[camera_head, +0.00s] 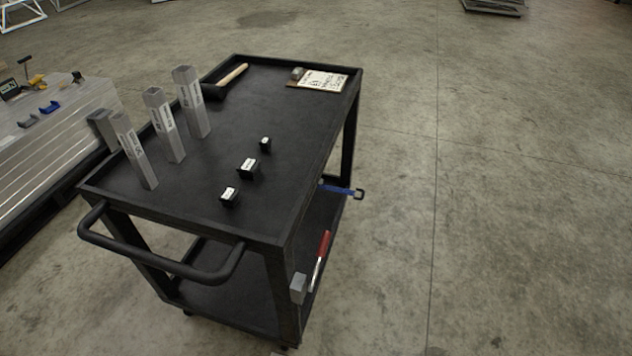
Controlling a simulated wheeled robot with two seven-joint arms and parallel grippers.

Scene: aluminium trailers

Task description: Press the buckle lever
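I cannot make out for certain a buckle or its lever. A red-handled metal tool (323,247) stands at the near right side of the black cart (290,226), close to the lower shelf. A blue bar with a dark end (343,189) sticks out from the cart's right side. Small blue (49,107) and yellow (37,80) pieces lie on the stacked aluminium material at the far left, too small to identify. Neither of my grippers is in view.
The cart top holds several upright square metal tubes, including a tall one (192,103), three small black blocks with white labels, including (247,168) one in the middle, a mallet (226,82) and a clipboard (319,81). A handle (160,262) juts toward me. The concrete floor (520,200) at right is clear.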

